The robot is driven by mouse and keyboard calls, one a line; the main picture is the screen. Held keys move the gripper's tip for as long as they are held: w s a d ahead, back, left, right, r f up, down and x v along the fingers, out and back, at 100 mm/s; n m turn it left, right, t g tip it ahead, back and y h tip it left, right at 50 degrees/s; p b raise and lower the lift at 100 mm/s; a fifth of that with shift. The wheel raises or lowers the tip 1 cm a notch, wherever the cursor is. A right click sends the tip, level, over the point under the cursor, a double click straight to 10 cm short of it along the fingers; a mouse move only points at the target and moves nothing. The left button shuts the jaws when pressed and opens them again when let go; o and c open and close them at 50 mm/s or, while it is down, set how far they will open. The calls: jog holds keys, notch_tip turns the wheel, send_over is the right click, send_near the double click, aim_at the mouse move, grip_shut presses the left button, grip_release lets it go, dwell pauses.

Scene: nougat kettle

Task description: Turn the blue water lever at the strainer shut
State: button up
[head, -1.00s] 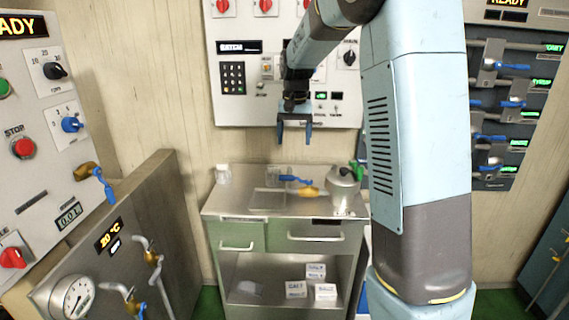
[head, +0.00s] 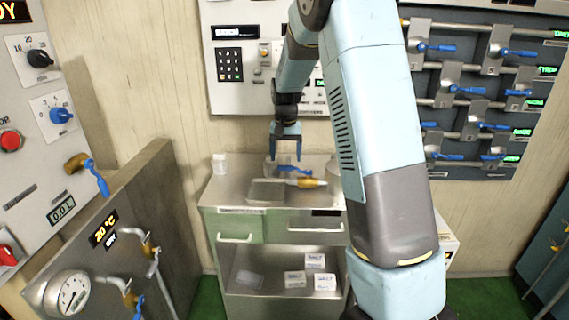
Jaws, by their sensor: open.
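Several blue levers show, and I cannot tell which is the strainer's water lever. One blue lever (head: 98,181) hangs slanted down from a brass valve (head: 77,163) on the left control panel. Other blue levers, such as the upper one (head: 440,47), sit on pipes on the dark right-hand wall panel (head: 462,172); their small green labels are hard to read. A further blue handle (head: 139,307) is at the bottom left, below a brass tap.
A grey slab with a pressure gauge (head: 69,294) and taps is at left. My arm hides part of the right side.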

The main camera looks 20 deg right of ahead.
jog(key=shift+f, duration=1.75)
